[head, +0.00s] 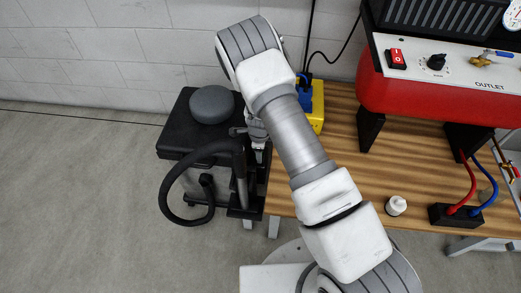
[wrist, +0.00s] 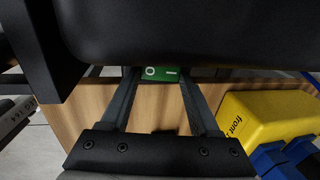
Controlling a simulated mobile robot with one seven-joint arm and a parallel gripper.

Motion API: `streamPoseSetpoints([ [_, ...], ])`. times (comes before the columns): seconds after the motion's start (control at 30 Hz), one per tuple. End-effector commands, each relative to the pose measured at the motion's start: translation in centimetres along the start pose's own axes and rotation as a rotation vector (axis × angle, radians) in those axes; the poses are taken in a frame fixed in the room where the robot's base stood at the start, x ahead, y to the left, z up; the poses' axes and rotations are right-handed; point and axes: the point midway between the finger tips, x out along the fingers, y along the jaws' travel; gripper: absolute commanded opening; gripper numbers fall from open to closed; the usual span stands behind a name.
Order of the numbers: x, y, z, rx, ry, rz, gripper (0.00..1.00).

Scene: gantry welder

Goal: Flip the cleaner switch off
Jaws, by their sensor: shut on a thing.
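In the wrist view, a small green part with a white ring mark and a short white mark, looking like the cleaner switch (wrist: 160,73), sits between my fingertips below a large dark body. My gripper (wrist: 159,76) has its two fingers on either side of it, and its upper edge is hidden by the dark body. In the head view, the black cleaner (head: 180,125) with a grey round top and a curved hose stands left of the wooden table. My arm reaches to its right side, and the switch cannot be made out there.
The wooden table (head: 345,190) carries a yellow box (head: 318,108), which also shows close on the right in the wrist view (wrist: 265,118). A red unit with a red rocker switch (head: 396,58) and a small white bottle (head: 396,205) are further right. The floor at left is clear.

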Motion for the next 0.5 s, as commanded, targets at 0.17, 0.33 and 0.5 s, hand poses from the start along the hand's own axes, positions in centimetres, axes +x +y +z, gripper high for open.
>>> streamPoseSetpoints([
  [0.17, -0.02, 0.03, 0.07, 0.000, 0.000, -0.018, 0.07],
  [0.33, -0.03, 0.02, 0.07, -0.001, 0.000, -0.017, 0.07],
  [0.5, -0.03, 0.01, 0.06, -0.001, 0.000, -0.017, 0.75],
])
